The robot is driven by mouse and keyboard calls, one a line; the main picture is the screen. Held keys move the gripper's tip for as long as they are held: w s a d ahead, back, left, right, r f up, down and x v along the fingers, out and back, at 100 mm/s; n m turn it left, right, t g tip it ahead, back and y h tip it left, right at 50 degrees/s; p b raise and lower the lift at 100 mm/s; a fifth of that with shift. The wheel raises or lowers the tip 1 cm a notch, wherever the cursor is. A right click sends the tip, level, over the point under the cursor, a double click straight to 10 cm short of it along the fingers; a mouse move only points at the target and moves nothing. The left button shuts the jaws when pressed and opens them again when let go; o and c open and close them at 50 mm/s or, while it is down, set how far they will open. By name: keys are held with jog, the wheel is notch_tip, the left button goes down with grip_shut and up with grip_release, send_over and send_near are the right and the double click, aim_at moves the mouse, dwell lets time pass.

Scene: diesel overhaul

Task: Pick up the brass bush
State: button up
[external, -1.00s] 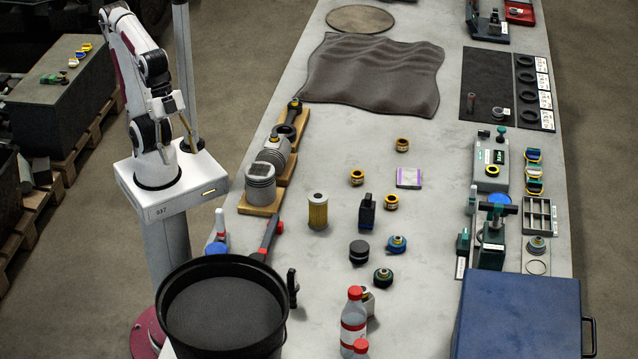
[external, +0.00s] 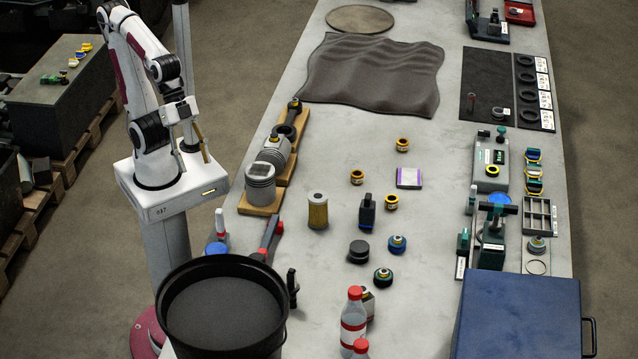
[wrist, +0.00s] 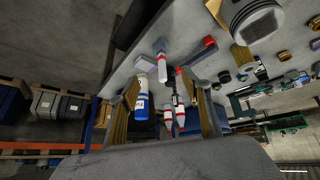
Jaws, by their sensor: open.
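Three small brass-coloured rings with dark centres stand on the bench: the far ring (external: 402,145), the left ring (external: 357,177) and the near ring (external: 391,202). I cannot tell which of them is the brass bush. My gripper (external: 194,156) is above my own base, left of the bench and well away from the rings. In the wrist view my gripper (wrist: 164,92) has its two brass-coloured fingers spread apart, with nothing held between them. Small brass-coloured parts also show at the upper right of the wrist view, too small to tell apart.
A black bucket (external: 222,345) and bottles (external: 353,322) are nearer. A blue case (external: 520,315) is at right.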

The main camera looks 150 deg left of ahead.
jog(key=w+a+n+t+y, duration=0.1)
jog(key=w+a+n+t, duration=0.15)
jog(key=w+a, duration=0.7)
jog(key=n+g+y, duration=0.5)
jog(key=n+y, duration=0.5)
send_over(357, 177)
jog(key=s+d, duration=0.1)
jog(key=s, duration=0.2)
notch_tip(357, 177, down, 13)
jog(key=shift+w+r, duration=0.15)
jog(key=shift+w, duration=0.1)
jog(key=shift+f, duration=1.75)
